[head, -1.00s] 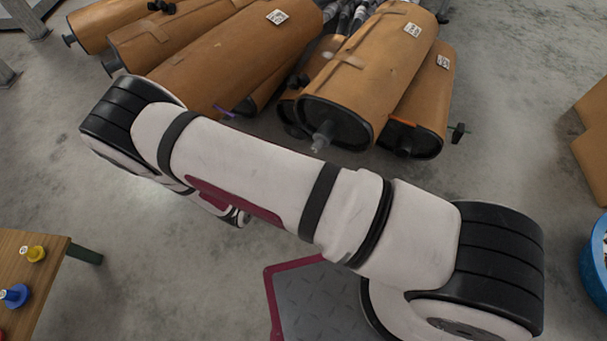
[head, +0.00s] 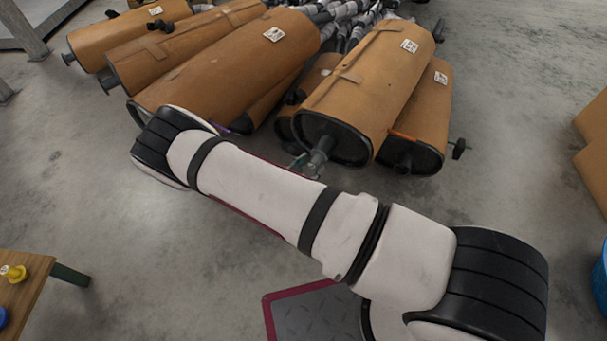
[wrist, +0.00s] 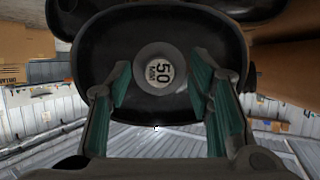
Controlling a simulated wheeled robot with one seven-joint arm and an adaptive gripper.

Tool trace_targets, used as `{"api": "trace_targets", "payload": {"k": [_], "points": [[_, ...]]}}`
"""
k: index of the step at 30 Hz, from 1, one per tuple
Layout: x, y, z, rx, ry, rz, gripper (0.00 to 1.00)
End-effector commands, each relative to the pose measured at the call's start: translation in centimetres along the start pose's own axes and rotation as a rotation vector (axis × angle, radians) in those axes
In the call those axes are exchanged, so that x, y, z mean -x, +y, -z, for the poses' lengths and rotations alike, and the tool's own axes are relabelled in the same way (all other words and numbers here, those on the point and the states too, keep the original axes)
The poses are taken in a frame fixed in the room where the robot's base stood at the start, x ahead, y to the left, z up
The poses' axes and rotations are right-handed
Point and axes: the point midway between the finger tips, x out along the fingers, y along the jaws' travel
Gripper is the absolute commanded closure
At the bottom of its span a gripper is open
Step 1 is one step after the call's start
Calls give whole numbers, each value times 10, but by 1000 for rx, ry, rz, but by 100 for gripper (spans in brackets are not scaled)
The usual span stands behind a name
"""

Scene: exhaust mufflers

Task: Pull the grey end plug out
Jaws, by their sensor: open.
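The grey end plug (head: 321,152) sticks out of the black end face of the wrapped front muffler (head: 365,90). In the wrist view the plug (wrist: 160,73) shows its round face end-on, with "50 MM" printed on it, against the dark muffler end (wrist: 195,30). My gripper (wrist: 159,88) is open, with one teal-padded finger on each side of the plug and a gap showing on both sides. In the head view only a bit of my gripper (head: 299,163) shows, close to the plug; my arm hides the rest.
More brown-wrapped mufflers lie left (head: 230,60) and right (head: 422,115) of the front one. A blue bin (head: 601,280) is at the right edge. The grey floor between is clear.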

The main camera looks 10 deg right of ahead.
Motion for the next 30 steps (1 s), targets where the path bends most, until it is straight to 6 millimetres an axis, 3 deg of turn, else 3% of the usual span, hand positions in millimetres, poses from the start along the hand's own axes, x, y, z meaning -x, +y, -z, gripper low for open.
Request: {"api": "trace_targets", "payload": {"k": [4,14,21,30], "points": [[-11,1,-1,-1,-1,-2,53],[-14,0,0,-1,-1,-1,53],[-14,0,0,-1,-1,-1,100],[-10,0,-1,-1,-1,0,100]]}}
